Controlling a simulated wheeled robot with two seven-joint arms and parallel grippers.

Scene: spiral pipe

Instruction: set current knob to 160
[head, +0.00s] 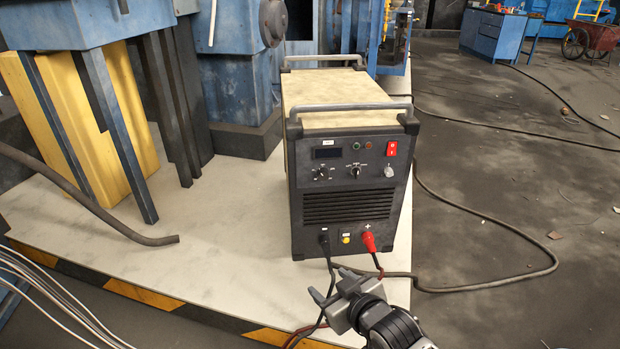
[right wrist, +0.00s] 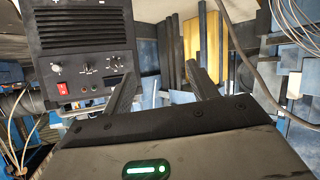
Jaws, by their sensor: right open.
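The welding machine (head: 346,165) is a dark box with a beige top; its front panel faces me. A dark display (head: 328,153) sits at the panel's upper left. Below it is a knob (head: 323,172), with a second knob (head: 355,171) in the middle and a third (head: 389,171) at the right. Their labels and the display's value are too small to read. My right gripper (head: 332,284) is open and empty, low in front of the machine and apart from it. In the right wrist view the panel (right wrist: 87,62) appears upside down, left of the open fingers (right wrist: 163,78). My left gripper is not in view.
A red switch (head: 391,149) sits at the panel's upper right. Cables leave the red plug (head: 369,242) and the black plug (head: 324,241) near my right gripper. A black hose (head: 90,205) lies at the left. The floor (head: 500,180) at the right is mostly clear.

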